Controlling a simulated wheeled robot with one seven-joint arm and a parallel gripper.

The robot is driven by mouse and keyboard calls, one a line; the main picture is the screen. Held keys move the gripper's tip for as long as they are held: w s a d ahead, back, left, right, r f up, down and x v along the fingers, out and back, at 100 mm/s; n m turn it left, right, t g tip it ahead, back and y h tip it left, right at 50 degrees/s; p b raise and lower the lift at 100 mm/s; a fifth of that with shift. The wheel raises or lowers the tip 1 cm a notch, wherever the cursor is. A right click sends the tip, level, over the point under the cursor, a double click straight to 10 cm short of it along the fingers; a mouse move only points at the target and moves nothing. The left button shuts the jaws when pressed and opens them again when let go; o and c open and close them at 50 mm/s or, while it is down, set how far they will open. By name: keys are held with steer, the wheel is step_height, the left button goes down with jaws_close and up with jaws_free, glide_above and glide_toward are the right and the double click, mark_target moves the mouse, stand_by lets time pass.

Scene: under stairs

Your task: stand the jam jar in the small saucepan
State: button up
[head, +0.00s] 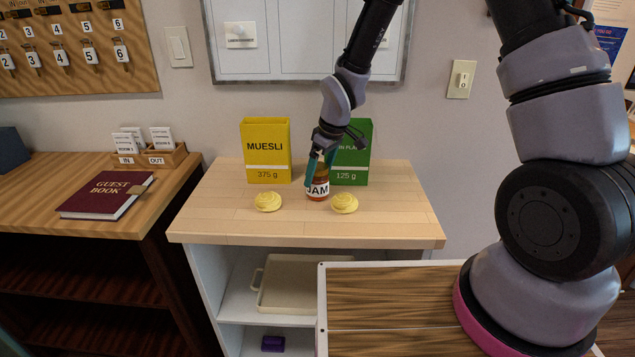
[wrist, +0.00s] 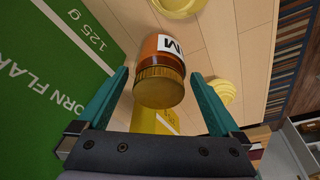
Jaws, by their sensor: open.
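The jam jar (head: 317,191) stands upright on the light wooden top between the two food boxes. It has a white label reading JAM, an orange-brown body and a gold lid. The fingers are open, with visible gaps on both sides of the lid. I see no saucepan in either view.
A yellow muesli box (head: 266,153) and a green corn flakes box (head: 353,150) stand behind the jar. Two yellow swirled pieces (head: 268,202) (head: 344,204) lie in front, either side. A beige tray (head: 283,262) sits on the shelf below. The countertop's right (head: 405,210) is clear.

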steer(key=shift+x, duration=1.5)
steer(key=shift+d, duration=0.1)
jaws_close()
steer(key=shift+r, duration=0.2)
